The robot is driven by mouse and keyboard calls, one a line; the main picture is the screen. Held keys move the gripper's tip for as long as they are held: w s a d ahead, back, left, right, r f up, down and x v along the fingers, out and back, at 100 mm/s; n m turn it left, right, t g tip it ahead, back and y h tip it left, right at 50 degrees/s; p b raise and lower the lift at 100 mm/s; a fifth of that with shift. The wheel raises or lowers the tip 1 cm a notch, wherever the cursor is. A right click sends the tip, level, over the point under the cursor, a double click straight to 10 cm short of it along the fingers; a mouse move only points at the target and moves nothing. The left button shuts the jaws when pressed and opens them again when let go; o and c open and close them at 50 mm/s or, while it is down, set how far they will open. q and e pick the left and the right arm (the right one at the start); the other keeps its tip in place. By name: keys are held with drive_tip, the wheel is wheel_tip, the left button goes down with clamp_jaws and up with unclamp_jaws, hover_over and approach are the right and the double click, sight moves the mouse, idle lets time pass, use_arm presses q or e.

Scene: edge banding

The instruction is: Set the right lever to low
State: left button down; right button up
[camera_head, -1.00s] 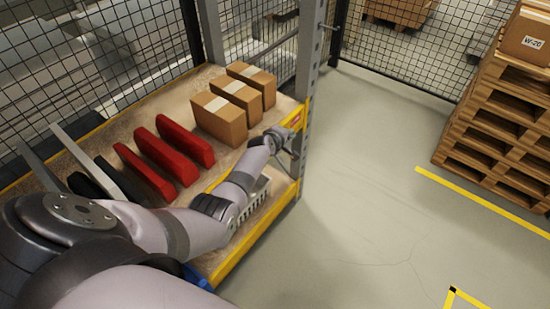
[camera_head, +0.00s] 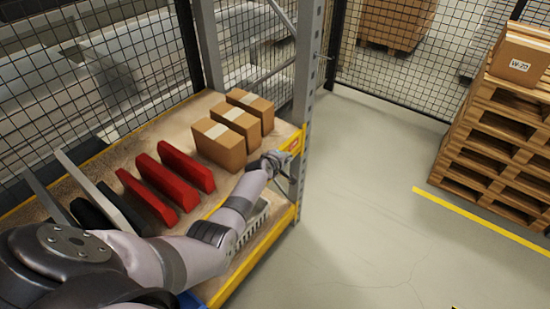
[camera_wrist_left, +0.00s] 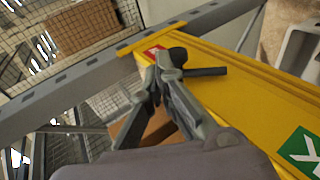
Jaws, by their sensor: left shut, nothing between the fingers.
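My left gripper (camera_head: 287,178) is at the right end of the shelf's yellow front beam, next to the grey upright. In the left wrist view its two fingers (camera_wrist_left: 168,62) come together at the tips with nothing between them. A black lever-like handle (camera_wrist_left: 207,71) with a round knob sticks out at the yellow beam (camera_wrist_left: 235,85), right beside the fingertips. Whether they touch it I cannot tell. In the head view the gripper hides this handle, and its setting cannot be read. My right gripper is not in view.
The shelf holds cardboard boxes (camera_head: 219,146), red panels (camera_head: 187,167) and a white panel (camera_head: 97,190). The grey upright (camera_head: 303,95) stands close to the gripper. Wooden pallets (camera_head: 496,135) stand at the right. The floor (camera_head: 360,190) between is clear.

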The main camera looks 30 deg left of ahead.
use_arm(q)
drive_tip(key=s+d+r+p, duration=0.1)
drive_tip(key=s+r+p, duration=0.2)
drive_tip(key=s+r, duration=0.4)
drive_tip(key=shift+s+r, duration=0.25)
drive_tip(key=shift+r, duration=0.7)
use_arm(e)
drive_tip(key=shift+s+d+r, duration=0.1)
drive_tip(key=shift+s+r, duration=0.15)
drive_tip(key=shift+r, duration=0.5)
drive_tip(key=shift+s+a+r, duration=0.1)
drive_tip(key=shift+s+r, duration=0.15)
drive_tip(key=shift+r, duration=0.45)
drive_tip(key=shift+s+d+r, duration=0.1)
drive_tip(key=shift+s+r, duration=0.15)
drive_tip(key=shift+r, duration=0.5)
